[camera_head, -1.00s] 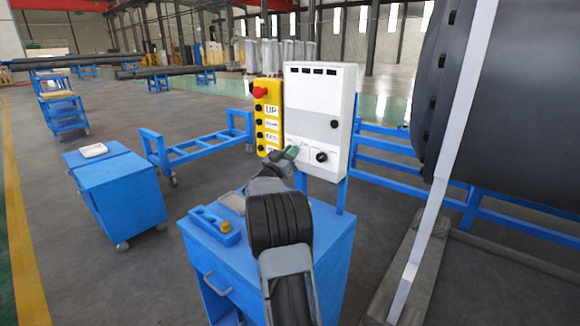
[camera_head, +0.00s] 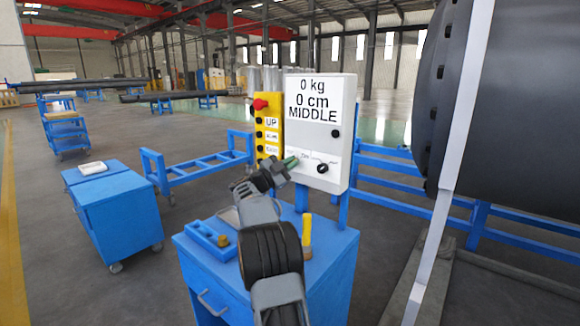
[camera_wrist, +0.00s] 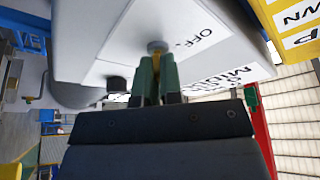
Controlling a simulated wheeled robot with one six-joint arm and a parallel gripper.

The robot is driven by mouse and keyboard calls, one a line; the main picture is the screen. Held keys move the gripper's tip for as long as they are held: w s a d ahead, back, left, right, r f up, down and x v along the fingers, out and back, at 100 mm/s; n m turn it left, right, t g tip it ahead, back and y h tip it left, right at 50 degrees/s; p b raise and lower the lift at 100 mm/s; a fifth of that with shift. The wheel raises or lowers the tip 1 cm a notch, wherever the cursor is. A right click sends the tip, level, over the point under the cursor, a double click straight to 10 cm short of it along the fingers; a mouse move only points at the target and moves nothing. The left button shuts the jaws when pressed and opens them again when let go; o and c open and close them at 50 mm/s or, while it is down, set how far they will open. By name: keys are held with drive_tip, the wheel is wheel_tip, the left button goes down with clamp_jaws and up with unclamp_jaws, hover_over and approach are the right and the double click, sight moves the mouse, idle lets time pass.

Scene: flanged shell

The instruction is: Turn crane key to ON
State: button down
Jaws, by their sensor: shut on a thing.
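The white control box (camera_head: 342,148) stands on a blue post; its display (camera_head: 313,99) reads "0 kg, 0 cm, MIDDLE". My gripper (camera_head: 291,162) is at the lower left of the box's front. In the wrist view my gripper (camera_wrist: 157,80) is shut, its green-tipped fingers on the crane key (camera_wrist: 157,46), a round grey piece on the panel. An "OFF" label (camera_wrist: 194,38) is beside the key. The fingers hide most of the key, so its exact angle cannot be told. A black knob (camera_head: 322,169) is to the right of my gripper.
A yellow pendant (camera_head: 266,128) with a red button hangs left of the box. A large dark flanged shell (camera_head: 505,110) with a white strap is at the right.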

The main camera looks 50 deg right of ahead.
drive_tip(key=shift+r+m+g, duration=0.2)
drive_tip(key=shift+m+g, duration=0.1)
drive_tip(key=shift+m, duration=0.2)
drive_tip(key=c, duration=1.3)
unclamp_jaws()
drive_tip(key=shift+s+d+f, duration=0.1)
drive_tip(key=shift+f, duration=0.05)
drive_tip(key=b+v, duration=0.1)
drive_tip(key=v, duration=1.2)
drive_tip(key=shift+a, duration=0.45)
